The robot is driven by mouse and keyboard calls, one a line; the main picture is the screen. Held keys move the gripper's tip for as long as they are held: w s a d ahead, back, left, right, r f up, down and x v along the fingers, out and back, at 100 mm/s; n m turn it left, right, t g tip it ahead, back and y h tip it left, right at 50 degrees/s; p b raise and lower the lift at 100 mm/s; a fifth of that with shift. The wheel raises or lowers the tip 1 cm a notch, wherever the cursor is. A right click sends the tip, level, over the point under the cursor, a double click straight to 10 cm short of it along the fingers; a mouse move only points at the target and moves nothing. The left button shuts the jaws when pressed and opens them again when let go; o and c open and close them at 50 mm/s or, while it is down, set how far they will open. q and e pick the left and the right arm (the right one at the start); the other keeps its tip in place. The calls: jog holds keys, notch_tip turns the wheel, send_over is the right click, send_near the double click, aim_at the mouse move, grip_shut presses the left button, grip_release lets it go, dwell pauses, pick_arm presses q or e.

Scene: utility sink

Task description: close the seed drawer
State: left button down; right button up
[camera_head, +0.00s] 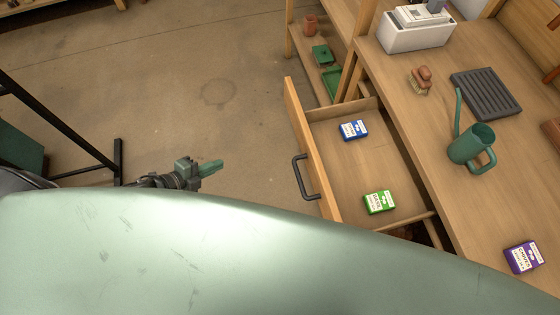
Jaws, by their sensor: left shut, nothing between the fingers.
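The seed drawer (352,171) is pulled far out of the wooden bench, on its left side. Its front panel (305,140) faces left and carries a dark bar handle (303,177). A blue seed packet (353,130) and a green seed packet (379,202) lie inside it. My left gripper (210,168) is shut and empty, left of the handle and clearly apart from it, pointing right. My right gripper is not in view. The near end of the drawer is partly hidden behind a large pale green surface in the foreground.
On the bench top (445,122) are a green watering can (472,146), a dark slatted tray (485,93), a brush (421,81), a white box (415,30) and a purple packet (523,257). Open floor (190,80) lies left of the drawer. A dark metal frame (70,132) stands at far left.

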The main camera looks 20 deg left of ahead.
pick_arm(q)
jog(key=s+d+r+m+g+h, duration=0.35)
jog(key=d+r+m+h, duration=0.25)
jog(key=d+r+m, duration=0.4)
jog(key=w+d+f+n+p, duration=0.1)
jog(key=w+d+f+p, duration=0.1)
jog(key=w+d, duration=0.4)
jog(key=shift+w+d+t+p, duration=0.2)
jog(key=shift+d+t+p, duration=0.35)
jog(key=shift+d, duration=1.2)
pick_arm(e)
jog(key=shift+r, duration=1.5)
